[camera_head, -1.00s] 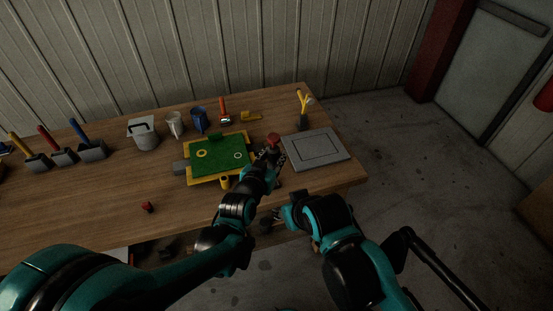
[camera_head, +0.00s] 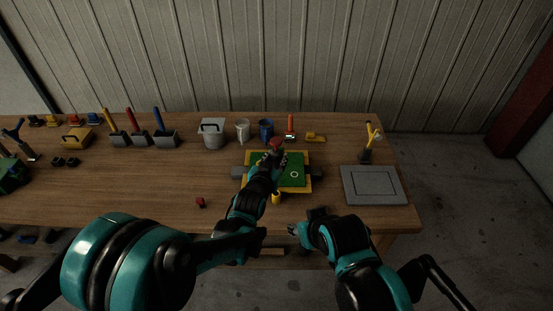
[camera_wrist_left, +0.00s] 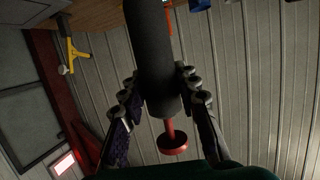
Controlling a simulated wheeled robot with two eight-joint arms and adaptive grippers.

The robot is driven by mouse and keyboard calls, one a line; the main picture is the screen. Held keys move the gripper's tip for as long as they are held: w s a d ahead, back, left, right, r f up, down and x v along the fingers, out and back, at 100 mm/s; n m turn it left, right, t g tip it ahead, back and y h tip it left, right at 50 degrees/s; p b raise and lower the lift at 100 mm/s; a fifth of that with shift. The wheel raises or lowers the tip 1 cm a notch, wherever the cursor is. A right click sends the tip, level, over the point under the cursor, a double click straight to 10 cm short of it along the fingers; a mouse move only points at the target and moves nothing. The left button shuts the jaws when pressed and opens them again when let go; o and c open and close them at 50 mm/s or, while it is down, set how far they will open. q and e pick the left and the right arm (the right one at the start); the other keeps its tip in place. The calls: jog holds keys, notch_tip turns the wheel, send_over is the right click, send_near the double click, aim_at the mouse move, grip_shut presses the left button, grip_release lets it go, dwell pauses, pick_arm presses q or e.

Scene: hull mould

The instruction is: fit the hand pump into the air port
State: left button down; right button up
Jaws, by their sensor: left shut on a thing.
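The hand pump is a dark cylinder (camera_wrist_left: 152,50) with a red rod and round red handle (camera_wrist_left: 172,142). My left gripper (camera_wrist_left: 157,85) is shut around its body. In the head view the red handle (camera_head: 277,143) shows above my left gripper (camera_head: 272,158), which is over the left-middle part of the green-topped mould (camera_head: 290,183) with its yellow frame. A pale ring (camera_head: 294,174) shows on the green top, right of the gripper. The pump's lower end and the mould area behind the gripper are hidden; I cannot tell the air port. My right gripper (camera_head: 294,230) is near the table's front edge, its jaws unclear.
A grey panel (camera_head: 373,199) lies at the table's right end, with a yellow-handled tool (camera_head: 370,140) behind it. A lidded grey pot (camera_head: 211,134), a pale cup (camera_head: 242,131) and a blue cup (camera_head: 266,130) stand behind the mould. A small red piece (camera_head: 200,203) lies front left.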

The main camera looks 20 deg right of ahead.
pick_arm(q)
jog(key=shift+f+b, duration=2.65)
jog(key=shift+f, duration=0.25)
jog(key=shift+b, duration=0.35)
jog(key=shift+f+b, duration=1.6)
jog(key=shift+f, duration=0.1)
jog(key=c, duration=1)
grip_release()
jog(key=shift+r, duration=0.1)
jog(key=shift+c, duration=0.2)
jog(key=shift+s, duration=0.1)
jog(key=v, duration=1.2)
